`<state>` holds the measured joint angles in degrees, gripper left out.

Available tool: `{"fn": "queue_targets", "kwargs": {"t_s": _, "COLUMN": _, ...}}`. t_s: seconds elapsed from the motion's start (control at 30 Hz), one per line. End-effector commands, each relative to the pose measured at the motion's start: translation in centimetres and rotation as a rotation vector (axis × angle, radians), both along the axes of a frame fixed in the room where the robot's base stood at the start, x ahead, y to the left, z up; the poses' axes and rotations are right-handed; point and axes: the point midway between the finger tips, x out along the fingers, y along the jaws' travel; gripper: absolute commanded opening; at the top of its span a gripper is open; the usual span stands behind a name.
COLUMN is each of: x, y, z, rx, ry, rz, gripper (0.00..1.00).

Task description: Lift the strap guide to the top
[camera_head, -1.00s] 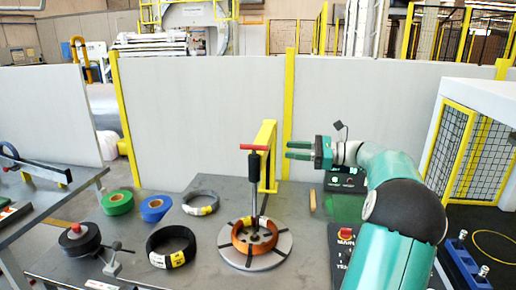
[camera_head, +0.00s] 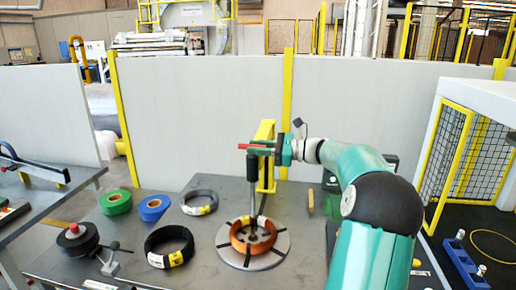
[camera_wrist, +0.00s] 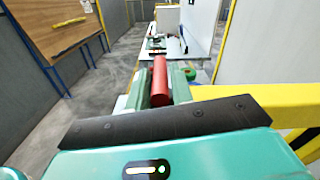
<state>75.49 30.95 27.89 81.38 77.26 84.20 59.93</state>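The strap guide is a dark upright post (camera_head: 252,172) with a red crossbar handle (camera_head: 244,147) at its top. It stands over the turntable (camera_head: 228,254). My gripper (camera_head: 262,147) is at the handle, its green fingers above and below the right part of the bar. In the wrist view the red handle (camera_wrist: 159,82) lies lengthwise between my two fingers (camera_wrist: 163,88). Little or no gap shows beside it; whether the fingers press on it is unclear. An orange coil (camera_head: 238,243) lies flat on the turntable around the post's foot.
A yellow upright bracket (camera_head: 267,180) stands just behind the post. A black coil (camera_head: 168,248), a grey coil (camera_head: 199,203), and green (camera_head: 115,203) and blue (camera_head: 153,209) rolls lie on the table left of the turntable. A pale partition (camera_head: 210,115) closes the back.

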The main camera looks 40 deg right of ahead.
Motion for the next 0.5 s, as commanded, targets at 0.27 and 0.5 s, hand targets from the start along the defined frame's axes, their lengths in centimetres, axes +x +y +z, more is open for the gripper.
{"fn": "queue_targets", "kwargs": {"t_s": 0.27, "x": 0.0, "y": 0.0, "z": 0.0, "rx": -0.001, "ry": -0.001, "rz": -0.001, "gripper": 0.00}}
{"fn": "queue_targets", "kwargs": {"t_s": 0.5, "x": 0.0, "y": 0.0, "z": 1.4, "rx": -0.003, "ry": -0.003, "rz": -0.001, "gripper": 0.00}}
